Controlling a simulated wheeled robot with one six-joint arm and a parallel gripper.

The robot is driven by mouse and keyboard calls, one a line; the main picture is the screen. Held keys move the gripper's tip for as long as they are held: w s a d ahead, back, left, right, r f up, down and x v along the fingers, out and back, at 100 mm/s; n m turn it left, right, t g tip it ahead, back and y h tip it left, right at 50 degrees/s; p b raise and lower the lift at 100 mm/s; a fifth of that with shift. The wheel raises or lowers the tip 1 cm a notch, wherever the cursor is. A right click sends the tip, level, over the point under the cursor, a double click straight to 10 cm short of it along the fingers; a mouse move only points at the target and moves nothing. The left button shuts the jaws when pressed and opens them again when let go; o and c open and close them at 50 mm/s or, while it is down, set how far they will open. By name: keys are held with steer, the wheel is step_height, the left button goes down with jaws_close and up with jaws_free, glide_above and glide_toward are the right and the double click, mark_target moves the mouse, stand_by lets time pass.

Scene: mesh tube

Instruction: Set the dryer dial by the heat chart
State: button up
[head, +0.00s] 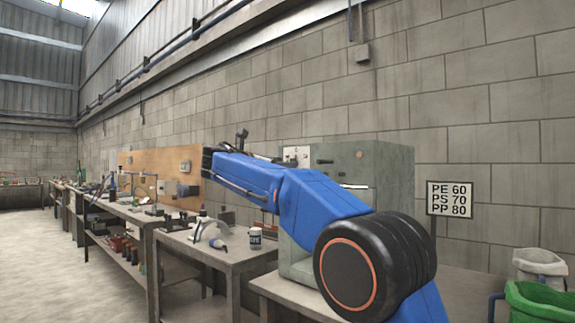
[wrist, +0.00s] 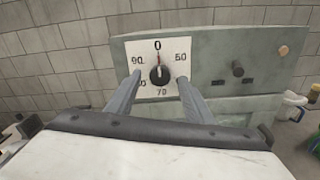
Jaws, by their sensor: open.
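The dryer (wrist: 222,62) is a grey-green cabinet; in the head view (head: 390,165) my blue arm partly covers it. Its white dial plate (wrist: 183,46) bears 0 at the top, 70 at the bottom and 90 at the upper left; the right number looks like 60, and the lower-left one is partly hidden. The black knob (wrist: 159,76) has a red mark pointing up at 0. My gripper (wrist: 160,78) is open, its fingers either side of the knob; contact cannot be told. The heat chart (head: 450,198) reads PE 60, PS 70, PP 80.
A second dark knob (wrist: 238,69) sits right of the dial plate. A green bin (head: 540,302) and a pale bin (head: 540,262) stand at the right. The block wall is behind.

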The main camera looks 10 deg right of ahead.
steer(key=shift+x, duration=1.5)
steer(key=c, duration=1.1)
steer(key=shift+o, duration=0.2)
